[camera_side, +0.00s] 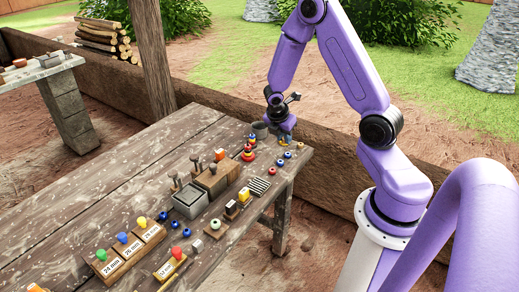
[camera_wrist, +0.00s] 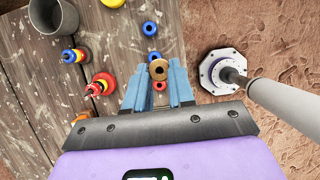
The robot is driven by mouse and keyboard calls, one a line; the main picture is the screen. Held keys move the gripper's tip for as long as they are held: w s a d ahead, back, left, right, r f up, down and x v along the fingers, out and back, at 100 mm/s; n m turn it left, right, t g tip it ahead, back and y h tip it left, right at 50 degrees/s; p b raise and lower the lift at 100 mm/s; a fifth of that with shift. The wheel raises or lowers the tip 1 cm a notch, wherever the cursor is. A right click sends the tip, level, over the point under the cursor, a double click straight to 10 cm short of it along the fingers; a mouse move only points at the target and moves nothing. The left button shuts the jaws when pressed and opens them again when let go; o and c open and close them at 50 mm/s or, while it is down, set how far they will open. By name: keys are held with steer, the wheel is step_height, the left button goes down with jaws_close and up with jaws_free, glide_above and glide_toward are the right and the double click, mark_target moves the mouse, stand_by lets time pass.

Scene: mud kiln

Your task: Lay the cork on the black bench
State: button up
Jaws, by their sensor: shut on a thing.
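My gripper (camera_wrist: 158,85) has its blue fingers closed on a small round brown piece with a dark centre (camera_wrist: 158,70), which looks like the cork. In the side view my gripper (camera_side: 284,140) is low at the far right corner of the wooden table, and the held piece is too small to make out. I cannot pick out a black bench for certain in either view.
Blue rings (camera_wrist: 150,28) and a red ring (camera_wrist: 160,86) lie near the held piece. A grey cup (camera_side: 260,130) and stacks of coloured rings (camera_side: 248,153) stand close by. Wooden blocks (camera_side: 216,178) and a grey box (camera_side: 190,202) sit mid-table.

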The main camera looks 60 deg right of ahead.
steer(key=w+d+f, duration=0.2)
steer(key=w, duration=0.3)
glide_above(270, 152)
steer(key=a, duration=0.1)
steer(key=f, duration=0.5)
steer(key=shift+s+a+f, duration=0.2)
steer(key=shift+f, duration=0.1)
steer(key=shift+w+d+f, duration=0.1)
steer(key=shift+w+f, duration=0.05)
steer(key=shift+f, duration=0.8)
steer(key=shift+w+f, duration=0.1)
steer(key=shift+f, duration=0.85)
steer(key=shift+f, duration=0.15)
steer(key=o, duration=0.8)
steer(key=shift+o, duration=0.2)
